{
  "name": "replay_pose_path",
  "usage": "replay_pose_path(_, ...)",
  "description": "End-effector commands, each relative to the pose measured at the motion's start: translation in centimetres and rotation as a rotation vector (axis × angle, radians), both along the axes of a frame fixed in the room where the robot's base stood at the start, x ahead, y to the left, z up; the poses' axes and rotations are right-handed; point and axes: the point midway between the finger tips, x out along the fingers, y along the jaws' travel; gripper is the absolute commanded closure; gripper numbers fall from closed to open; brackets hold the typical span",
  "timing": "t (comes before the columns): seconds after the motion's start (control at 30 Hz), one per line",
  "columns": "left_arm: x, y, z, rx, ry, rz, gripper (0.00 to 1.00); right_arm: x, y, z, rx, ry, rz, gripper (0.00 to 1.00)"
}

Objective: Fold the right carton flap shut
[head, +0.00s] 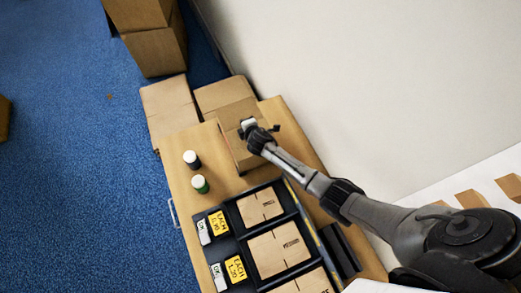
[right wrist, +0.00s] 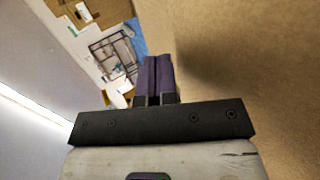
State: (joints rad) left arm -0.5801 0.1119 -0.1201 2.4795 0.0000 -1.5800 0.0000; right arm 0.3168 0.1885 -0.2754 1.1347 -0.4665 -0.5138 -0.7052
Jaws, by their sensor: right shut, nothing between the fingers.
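The brown carton (head: 238,153) stands on the wooden table, near its far end. My right arm reaches in from the lower right, and my right gripper (head: 247,125) is over the carton's top. In the right wrist view the two dark fingers of my right gripper (right wrist: 154,76) are together and empty. A large brown cardboard surface (right wrist: 255,60) fills the right side of that view, close beside the fingers; I cannot tell whether they touch it. The gripper and wrist hide part of the carton's top, and I cannot make out the right flap's angle. My left gripper is not in view.
Two bottles with white (head: 190,156) and green (head: 200,184) bodies or caps stand left of the carton. A black tray (head: 283,222) with flat cartons and yellow price cards lies nearer. More boxes (head: 168,105) stand beyond the table; a pale wall (head: 330,80) is at right.

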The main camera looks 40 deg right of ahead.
Motion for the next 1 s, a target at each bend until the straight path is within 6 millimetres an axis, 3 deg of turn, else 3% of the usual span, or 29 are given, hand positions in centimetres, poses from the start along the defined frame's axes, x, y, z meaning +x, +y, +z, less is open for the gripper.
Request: replay_pose_path(1.0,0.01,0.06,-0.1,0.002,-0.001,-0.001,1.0,-0.46,-0.12,-0.76,0.002,0.0,-0.003,1.0)
